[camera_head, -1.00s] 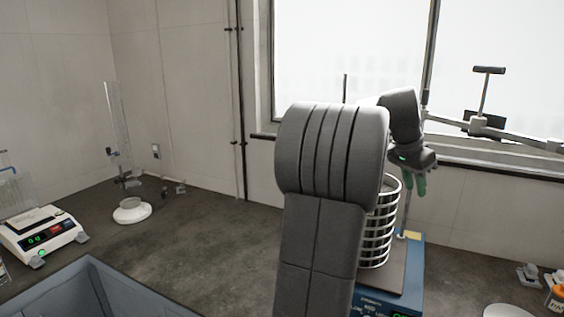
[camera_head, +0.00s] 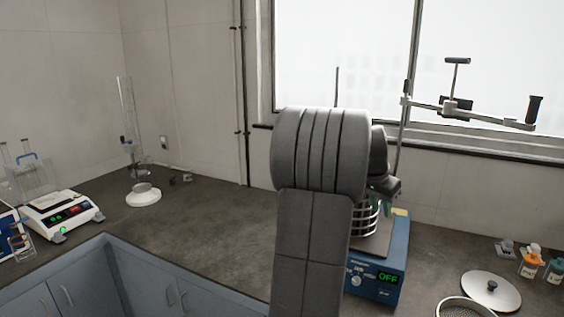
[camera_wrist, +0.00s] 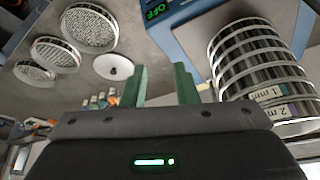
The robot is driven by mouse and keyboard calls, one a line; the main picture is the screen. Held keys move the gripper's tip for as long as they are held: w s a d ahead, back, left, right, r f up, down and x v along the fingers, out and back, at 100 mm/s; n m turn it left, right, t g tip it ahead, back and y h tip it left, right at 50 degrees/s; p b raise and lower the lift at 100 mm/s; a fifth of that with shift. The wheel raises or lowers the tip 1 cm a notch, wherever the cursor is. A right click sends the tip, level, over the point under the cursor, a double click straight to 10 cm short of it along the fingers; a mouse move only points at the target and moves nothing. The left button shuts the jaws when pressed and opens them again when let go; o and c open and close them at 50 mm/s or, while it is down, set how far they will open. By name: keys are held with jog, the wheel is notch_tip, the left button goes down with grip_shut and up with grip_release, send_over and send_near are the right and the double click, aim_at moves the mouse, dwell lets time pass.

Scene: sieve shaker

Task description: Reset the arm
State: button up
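My gripper (camera_wrist: 163,86) has two green fingers standing apart, with nothing between them in the wrist view. In the head view my arm hides most of it. The sieve shaker has a blue base (camera_head: 388,278) with a green display reading OFF. Its metal sieve stack (camera_head: 366,222) is partly hidden behind my arm in the head view. In the wrist view the stack (camera_wrist: 258,65) is just right of the fingers, apart from them, with labels 1 mm and 2 mm. The clamp bar (camera_head: 480,113) is above and to the right of the stack.
A round lid (camera_head: 490,292) and a loose sieve (camera_head: 466,308) lie at the right, near small bottles (camera_head: 530,263). More loose sieves (camera_wrist: 90,25) show in the wrist view. A balance (camera_head: 62,212) and a stand with a glass column (camera_head: 143,195) are left. The middle counter is clear.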

jog(key=w+a+f+n+b, duration=0.1)
jog(key=a+f+n, duration=0.1)
jog(key=a+f, duration=0.4)
jog(key=a+f+n+t+y+b, duration=0.1)
jog(key=a+f+n+b, duration=0.1)
jog(key=a+f, duration=0.5)
notch_tip(320, 180, down, 6)
jog(key=shift+w+f+n, duration=0.1)
jog(key=shift+w+n, duration=0.25)
jog(key=shift+n, duration=0.35)
jog(key=shift+s+a+y, duration=0.1)
jog(key=shift+y, duration=0.2)
